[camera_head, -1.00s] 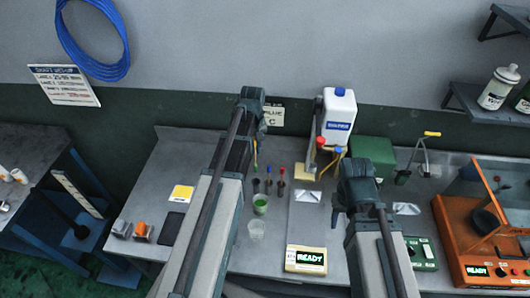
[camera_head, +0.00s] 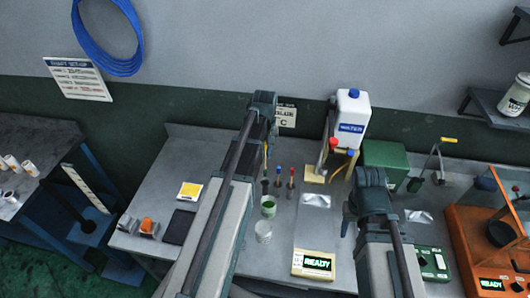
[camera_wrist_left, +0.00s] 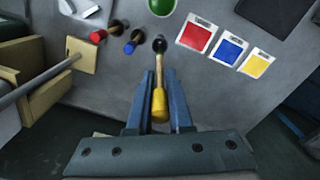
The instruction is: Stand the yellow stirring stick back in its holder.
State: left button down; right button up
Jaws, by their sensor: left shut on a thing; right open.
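My left gripper (camera_wrist_left: 160,100) is shut on the yellow stirring stick (camera_wrist_left: 159,106), gripping it around its yellow handle. The stick's thin shaft points away from the gripper toward a small black holder (camera_wrist_left: 159,44). Its far end overlaps the holder's mouth in the left wrist view; I cannot tell whether it is inside or just above. In the head view the left gripper (camera_head: 266,145) is over the row of holders, partly hidden by its own arm. My right gripper (camera_head: 352,178) is open right of the grey plate; its fingers are mostly hidden.
Red (camera_wrist_left: 98,36) and blue (camera_wrist_left: 130,46) sticks stand in holders beside the black one. A green-filled cup (camera_wrist_left: 162,5) is close by. Red, blue and yellow cards (camera_wrist_left: 230,48) lie to the right. A water bottle (camera_head: 352,118) stands at the back.

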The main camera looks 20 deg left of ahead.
aim_at(265, 170)
pick_arm(q)
jog(key=shift+f+b, duration=4.8)
jog(key=shift+f, duration=0.25)
jog(key=c, duration=0.8)
grip_release()
jog(key=shift+o, duration=0.2)
jog(key=shift+r, duration=0.1)
notch_tip(265, 170, up, 14)
jog(key=p, duration=1.4)
jog(key=shift+f, duration=0.2)
jog(key=shift+s, duration=0.1)
